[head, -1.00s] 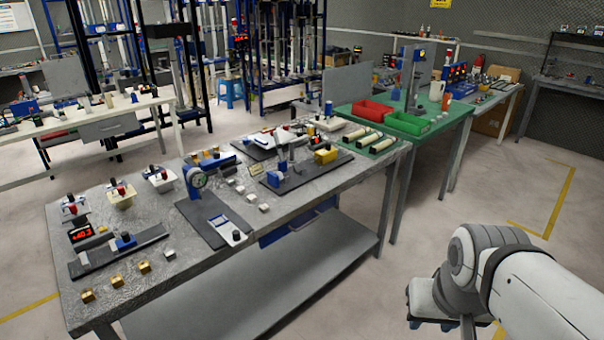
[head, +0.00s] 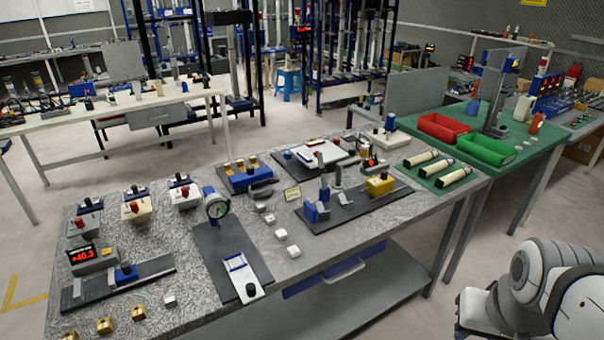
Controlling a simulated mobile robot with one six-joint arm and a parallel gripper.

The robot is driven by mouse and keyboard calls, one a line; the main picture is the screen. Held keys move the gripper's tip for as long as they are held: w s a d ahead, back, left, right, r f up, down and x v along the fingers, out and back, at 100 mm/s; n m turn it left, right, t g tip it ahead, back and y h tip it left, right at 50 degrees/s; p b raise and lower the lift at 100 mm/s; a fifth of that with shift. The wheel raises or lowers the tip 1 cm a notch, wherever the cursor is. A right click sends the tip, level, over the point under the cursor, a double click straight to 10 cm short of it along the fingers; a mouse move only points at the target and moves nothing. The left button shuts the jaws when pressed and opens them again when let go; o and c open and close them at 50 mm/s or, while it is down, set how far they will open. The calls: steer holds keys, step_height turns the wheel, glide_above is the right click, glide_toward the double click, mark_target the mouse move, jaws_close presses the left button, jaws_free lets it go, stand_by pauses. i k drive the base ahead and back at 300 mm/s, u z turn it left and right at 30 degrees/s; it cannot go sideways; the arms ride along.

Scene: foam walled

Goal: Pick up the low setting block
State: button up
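Small metal blocks lie on the grey workbench (head: 345,275). Several silver blocks (head: 281,234) form a slanting row right of the dial gauge (head: 216,206), and one more silver block (head: 170,300) sits alone near the front. Three brass blocks (head: 104,325) stand in a row at the front left edge. I cannot tell which of these is the low setting block; no label is readable. My arm shows at the lower right, off the bench and apart from all the blocks. Its gripper fingers are not visible.
The gauge stand's dark plate (head: 221,252) and a dark rail with a blue slide (head: 124,273) flank the lone silver block. A red display (head: 83,256) stands at left. A dark fixture plate with a yellow block (head: 380,185) lies right. Floor is clear before the bench.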

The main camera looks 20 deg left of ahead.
mark_target(260, 206)
steer(key=u, duration=0.45)
steer(key=i, duration=1.05)
steer(key=u, duration=0.9)
steer(key=i, duration=0.35)
steer(key=u, duration=0.15)
steer(key=k, duration=0.8)
steer(key=u, duration=0.2)
steer(key=i, duration=0.8)
steer(key=z, duration=0.05)
